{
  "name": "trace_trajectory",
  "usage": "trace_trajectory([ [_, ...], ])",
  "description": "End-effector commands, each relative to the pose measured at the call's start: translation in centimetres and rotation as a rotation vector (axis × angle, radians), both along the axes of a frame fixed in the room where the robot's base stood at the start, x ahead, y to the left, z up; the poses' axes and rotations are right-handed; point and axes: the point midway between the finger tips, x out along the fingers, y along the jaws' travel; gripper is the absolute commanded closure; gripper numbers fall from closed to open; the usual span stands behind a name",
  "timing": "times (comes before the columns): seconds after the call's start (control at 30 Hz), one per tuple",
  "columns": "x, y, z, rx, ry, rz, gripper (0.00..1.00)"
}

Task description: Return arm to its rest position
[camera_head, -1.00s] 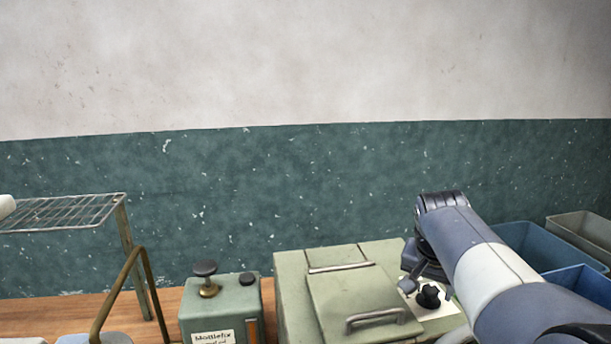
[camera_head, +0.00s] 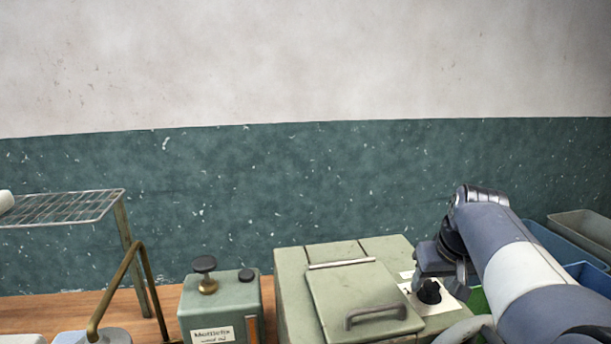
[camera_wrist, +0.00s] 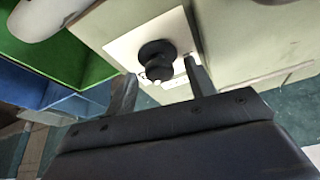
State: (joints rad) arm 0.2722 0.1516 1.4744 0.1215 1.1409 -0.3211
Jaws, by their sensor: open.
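In the wrist view my gripper (camera_wrist: 160,88) is open, with its two fingers apart and nothing between them that I can see held. A black knob (camera_wrist: 157,58) on a white plate of the pale green lidded machine shows just beyond the fingertips; I cannot tell the exact gap. In the head view my arm (camera_head: 520,270) comes in from the lower right, and its wrist end is beside the right side of the machine (camera_head: 290,290), near the knob (camera_head: 429,292).
A small green box with a brass-stemmed knob (camera_head: 220,310) stands left of the machine. A wire rack (camera_head: 60,208) and a bent brass tube (camera_head: 120,285) are farther left. Blue, green and grey bins (camera_head: 582,228) lie behind my arm at right. The wall above is clear.

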Motion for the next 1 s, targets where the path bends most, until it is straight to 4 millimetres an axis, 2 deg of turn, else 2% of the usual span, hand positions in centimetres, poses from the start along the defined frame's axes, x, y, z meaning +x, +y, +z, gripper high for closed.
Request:
trace_trajectory([
  [0.27, 0.0, -0.2, -0.1, 0.0, -0.001, 0.165, 0.48],
  [0.3, -0.1, -0.3, 0.5, -0.001, -0.005, 0.177, 0.48],
  [0.4, -0.8, -0.4, 2.2, -0.002, -0.005, 0.175, 0.48],
  [0.6, -1.6, -0.5, 3.9, -0.001, -0.001, 0.175, 0.48],
  [1.0, -1.8, -0.5, 4.4, -0.001, 0.0, 0.174, 0.48],
])
